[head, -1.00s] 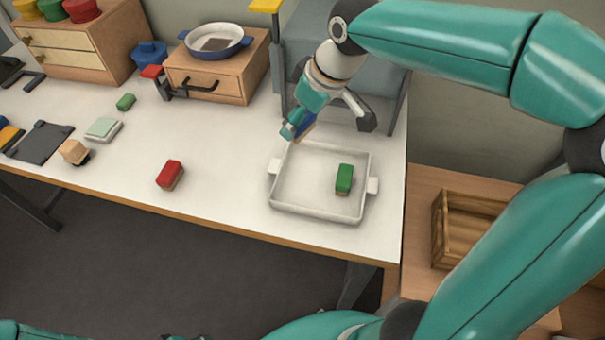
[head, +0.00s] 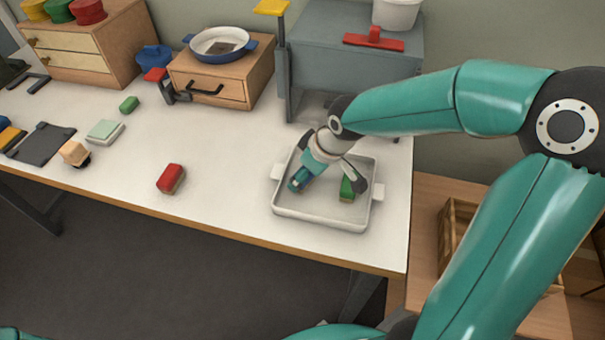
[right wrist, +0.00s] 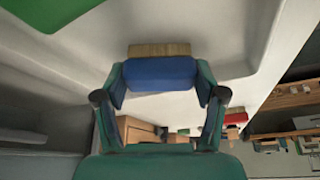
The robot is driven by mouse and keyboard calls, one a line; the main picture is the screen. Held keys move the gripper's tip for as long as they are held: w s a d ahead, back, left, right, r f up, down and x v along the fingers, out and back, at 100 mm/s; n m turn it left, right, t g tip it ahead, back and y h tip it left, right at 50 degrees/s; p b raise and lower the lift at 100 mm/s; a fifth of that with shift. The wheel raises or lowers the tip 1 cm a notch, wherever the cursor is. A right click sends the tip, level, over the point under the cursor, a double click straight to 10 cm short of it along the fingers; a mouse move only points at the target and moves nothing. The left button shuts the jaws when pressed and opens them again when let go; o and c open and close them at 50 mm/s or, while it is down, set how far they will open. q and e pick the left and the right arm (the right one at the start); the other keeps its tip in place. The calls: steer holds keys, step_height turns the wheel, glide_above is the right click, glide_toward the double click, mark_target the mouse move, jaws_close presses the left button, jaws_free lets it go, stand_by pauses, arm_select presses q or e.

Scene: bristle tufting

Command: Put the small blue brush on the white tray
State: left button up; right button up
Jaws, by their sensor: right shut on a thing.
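The small blue brush (right wrist: 160,75) has a blue back and tan bristles and lies between the fingertips of my right gripper (right wrist: 160,88). In the head view my right gripper (head: 318,180) is over the inside of the white tray (head: 318,218), and it hides most or all of the brush. The gripper is shut on the brush. I cannot tell whether the bristles touch the tray floor. My left gripper is not in view.
A green brush (head: 346,190) is in the tray, close to my right gripper. A red brush (head: 171,179) lies on the table left of the tray. A grey machine (head: 345,65) stands behind the tray. The table between the red brush and tray is clear.

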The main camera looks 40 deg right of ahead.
steer(key=o, duration=1.1)
steer(key=shift+r, duration=0.15)
steer(key=p+v, duration=0.1)
steer(key=v, duration=1.1)
steer(key=shift+p, duration=0.3)
